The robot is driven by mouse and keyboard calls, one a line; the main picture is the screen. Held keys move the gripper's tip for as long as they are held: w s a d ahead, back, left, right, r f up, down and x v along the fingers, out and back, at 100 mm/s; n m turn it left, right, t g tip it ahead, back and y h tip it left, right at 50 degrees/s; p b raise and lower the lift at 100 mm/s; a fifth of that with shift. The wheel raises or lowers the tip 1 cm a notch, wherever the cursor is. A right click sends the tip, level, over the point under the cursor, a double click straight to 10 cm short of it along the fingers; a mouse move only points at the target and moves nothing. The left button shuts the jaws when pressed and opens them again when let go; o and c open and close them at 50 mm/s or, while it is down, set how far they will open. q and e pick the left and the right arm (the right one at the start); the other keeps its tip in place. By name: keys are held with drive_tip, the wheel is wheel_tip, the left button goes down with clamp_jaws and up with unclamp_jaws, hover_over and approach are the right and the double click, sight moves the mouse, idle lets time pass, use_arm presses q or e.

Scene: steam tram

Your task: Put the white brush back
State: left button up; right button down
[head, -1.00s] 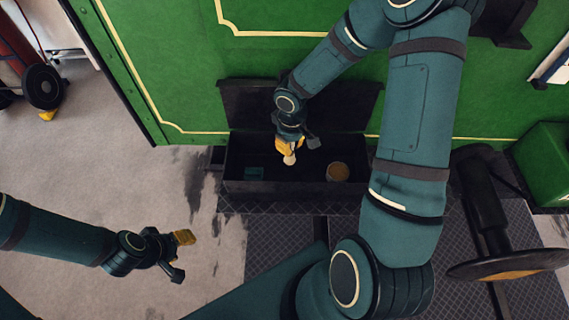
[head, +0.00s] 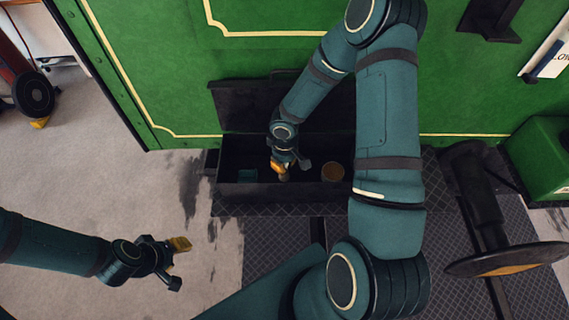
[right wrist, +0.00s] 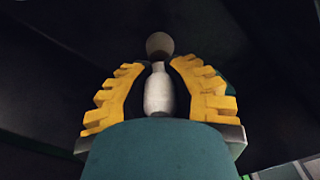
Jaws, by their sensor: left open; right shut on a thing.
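My right gripper (head: 281,168) reaches down into the open dark box (head: 300,198) by the green wall. It is shut on the white brush (right wrist: 158,92), whose pale handle stands between the yellow fingers in the right wrist view. A rounded greyish-brown end (right wrist: 159,44) shows beyond the handle. In the head view only a small, shaded bit of the brush shows below the fingers, inside the box outline. Whether it touches the box floor I cannot tell. My left gripper (head: 178,262) is open and empty, over the pale floor at the left.
The box's raised lid (head: 238,105) leans towards the green wall (head: 165,65). A dark round disc on a post (head: 510,258) stands at lower right.

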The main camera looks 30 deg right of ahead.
drive_tip(key=shift+f, duration=0.15)
drive_tip(key=c, duration=1)
unclamp_jaws()
drive_tip(key=shift+r, duration=0.2)
wheel_tip(320, 180, up, 12)
drive_tip(key=shift+p, duration=0.7)
